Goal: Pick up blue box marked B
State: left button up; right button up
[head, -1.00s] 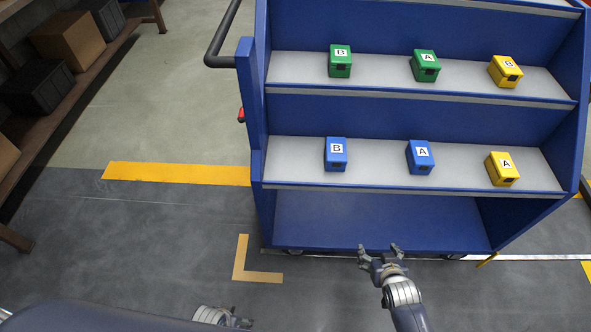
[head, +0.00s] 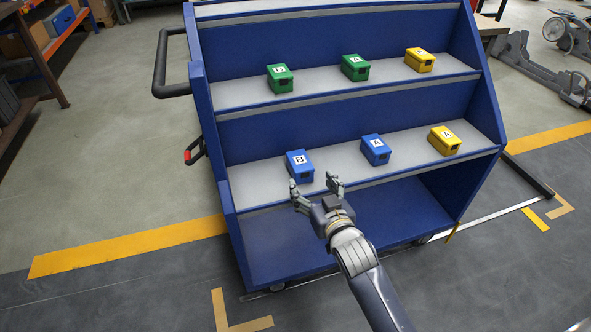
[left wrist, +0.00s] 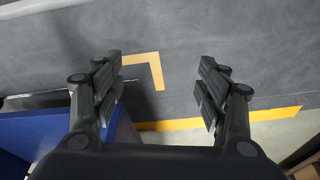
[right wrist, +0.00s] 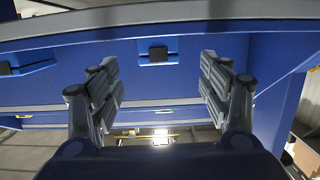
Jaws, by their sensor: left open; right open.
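The blue box marked B (head: 300,166) sits on the lower grey shelf of the blue cart (head: 348,98), at the left end of its row. My right gripper (head: 314,184) is open and empty just in front of that box, near the shelf's front edge. In the right wrist view, a blue box with a black latch (right wrist: 158,51) shows between and beyond the open fingers (right wrist: 160,82); its label is hidden, but its place fits box B. My left gripper (left wrist: 161,85) is open and empty above the floor; the head view does not show it.
A blue box marked A (head: 376,150) and a yellow box marked A (head: 444,140) share the lower shelf. Green boxes (head: 280,78) (head: 355,68) and a yellow box (head: 420,60) stand on the upper shelf. A black handle (head: 160,65) juts from the cart's left side.

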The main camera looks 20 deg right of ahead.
aim_at(299, 160)
jog(key=shift+t, duration=0.3)
jog(key=w, duration=0.3)
jog(key=w+b, duration=0.1)
jog(key=w, duration=0.2)
jog(key=shift+a, duration=0.2)
jog(key=w, duration=0.1)
jog(key=w+f+b, duration=0.1)
jog(key=w, duration=0.2)
jog(key=shift+d+f+b, duration=0.15)
jog(key=shift+f+b, duration=0.15)
jog(key=shift+f, duration=0.05)
jog(key=shift+w, duration=0.6)
pick_arm(q)
jog(key=w+v, duration=0.2)
jog(key=v, duration=0.7)
jog(key=shift+s+r+t, duration=0.25)
jog(key=shift+r+t, duration=0.05)
jog(key=shift+r, duration=0.05)
jog(key=shift+a, duration=0.1)
pick_arm(e)
grip_shut()
jog(key=shift+r, duration=0.15)
